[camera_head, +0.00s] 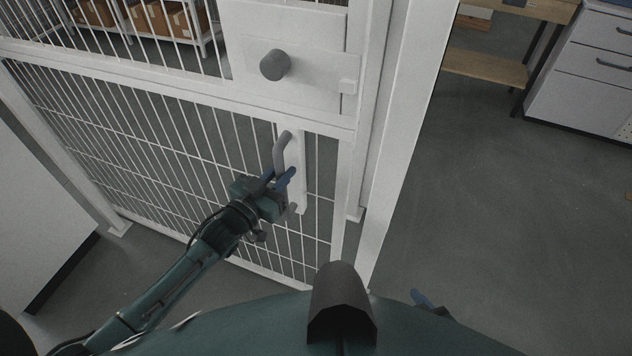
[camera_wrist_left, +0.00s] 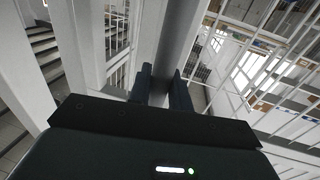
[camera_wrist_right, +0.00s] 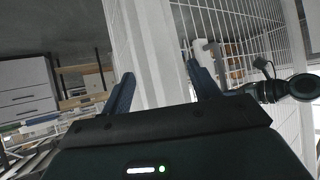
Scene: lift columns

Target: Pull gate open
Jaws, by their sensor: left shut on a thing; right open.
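The white wire-mesh gate (camera_head: 190,150) stands in front of me, its right edge beside a white post (camera_head: 394,130). I cannot tell whether it is ajar. A grey vertical pull handle (camera_head: 281,150) is mounted on the gate's white plate, below a round grey knob (camera_head: 275,64). My left gripper (camera_head: 281,180) is shut on the handle's lower part; the left wrist view shows the grey bar between its fingers (camera_wrist_left: 166,85). My right gripper is mostly hidden in the head view, with a blue fingertip at the bottom. In the right wrist view it is open (camera_wrist_right: 158,85), with the white post beyond its fingers.
A white cabinet (camera_head: 35,200) stands at the left. Shelves with cardboard boxes (camera_head: 160,18) are behind the mesh. A wooden workbench (camera_head: 485,65) and white drawers (camera_head: 585,75) stand at the upper right. The grey floor (camera_head: 510,210) at right is clear.

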